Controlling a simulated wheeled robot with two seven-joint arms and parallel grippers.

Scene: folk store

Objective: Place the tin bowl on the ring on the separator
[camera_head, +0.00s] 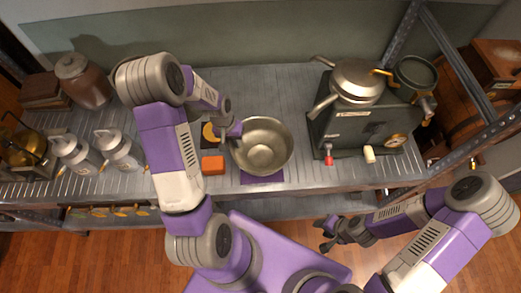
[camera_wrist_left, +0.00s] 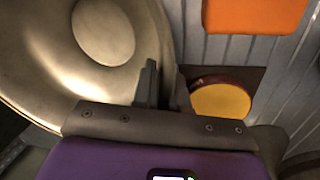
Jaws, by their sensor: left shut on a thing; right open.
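The tin bowl (camera_head: 262,146) is a wide silver bowl at the middle of the counter, over a purple mat (camera_head: 262,179). My left gripper (camera_head: 234,131) is shut on the bowl's left rim. In the left wrist view the bowl (camera_wrist_left: 100,35) fills the upper left, with the gripper (camera_wrist_left: 163,90) at its edge. I cannot tell whether the bowl touches the mat. The separator (camera_head: 350,125) is a dark box to the right, topped by a silver spouted part (camera_head: 358,80) and a round dark rim (camera_head: 415,73). My right gripper (camera_head: 327,236) is open and empty, in front of the counter.
An orange block (camera_head: 212,165) and a yellow round piece (camera_head: 209,132) lie left of the bowl. Metal cans (camera_head: 119,148) and a brown jar (camera_head: 84,82) stand further left. A metal shelf post (camera_head: 402,35) rises at the right. The counter behind the bowl is clear.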

